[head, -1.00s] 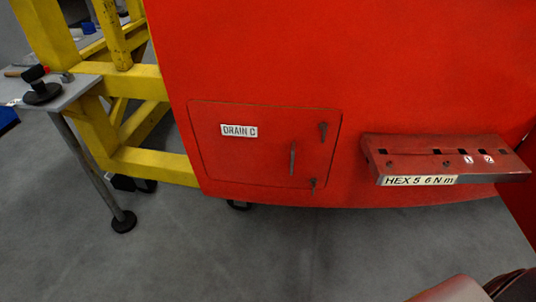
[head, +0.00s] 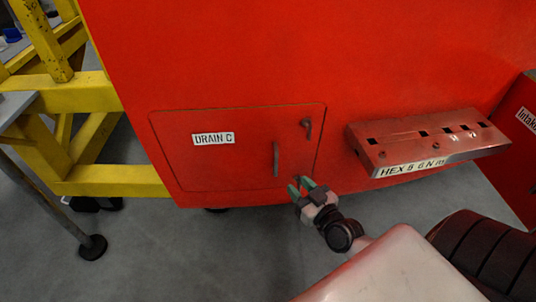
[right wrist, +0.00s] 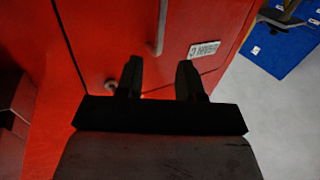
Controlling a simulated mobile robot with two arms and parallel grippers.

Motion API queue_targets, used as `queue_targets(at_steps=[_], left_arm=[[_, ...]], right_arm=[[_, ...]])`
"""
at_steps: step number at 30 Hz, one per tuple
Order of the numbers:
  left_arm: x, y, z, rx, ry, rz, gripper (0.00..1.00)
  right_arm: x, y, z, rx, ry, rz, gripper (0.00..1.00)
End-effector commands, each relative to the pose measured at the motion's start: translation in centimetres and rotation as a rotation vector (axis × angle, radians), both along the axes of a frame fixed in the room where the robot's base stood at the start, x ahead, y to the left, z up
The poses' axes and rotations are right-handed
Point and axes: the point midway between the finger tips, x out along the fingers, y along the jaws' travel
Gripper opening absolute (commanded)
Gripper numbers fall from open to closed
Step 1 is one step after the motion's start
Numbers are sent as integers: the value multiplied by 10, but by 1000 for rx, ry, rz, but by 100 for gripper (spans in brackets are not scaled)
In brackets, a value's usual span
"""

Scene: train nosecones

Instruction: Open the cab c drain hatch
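The drain C hatch (head: 190,173) is a flush red panel, shut, low on the red cab. It carries a DRAIN C label (head: 213,139), a vertical bar handle (head: 276,159) and an upper latch (head: 307,128). My right gripper (head: 301,184) is at the hatch's lower right corner, near where the lower latch was, which it mostly hides. In the right wrist view the gripper (right wrist: 158,78) is open and empty. The handle (right wrist: 160,27) lies beyond it, and a latch (right wrist: 111,85) sits left of the fingers. Contact with the panel cannot be told. My left gripper is out of view.
A red tool ledge (head: 420,140) marked HEX 5 6 Nm juts out right of the hatch. A yellow frame (head: 90,180) and a grey table (head: 15,105) stand at left. A red block (head: 515,135) is at far right. Floor below is clear.

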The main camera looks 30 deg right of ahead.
Motion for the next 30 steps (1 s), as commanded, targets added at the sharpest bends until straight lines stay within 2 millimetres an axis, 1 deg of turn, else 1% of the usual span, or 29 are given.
queue_targets(at_steps=[1,5,11,15,18,21,24,30], left_arm=[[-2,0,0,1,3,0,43],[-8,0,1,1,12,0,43],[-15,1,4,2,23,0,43],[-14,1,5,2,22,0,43],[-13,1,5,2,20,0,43],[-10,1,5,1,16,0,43],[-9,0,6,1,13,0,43],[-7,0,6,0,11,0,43]], right_arm=[[1,1,7,3,-16,3,37],[12,1,12,4,-27,1,37],[49,2,12,4,-27,1,37],[75,4,11,5,-24,2,37],[90,4,11,5,-25,2,37],[100,5,10,5,-23,3,37],[106,5,10,5,-22,3,37],[108,5,9,4,-21,4,37]])
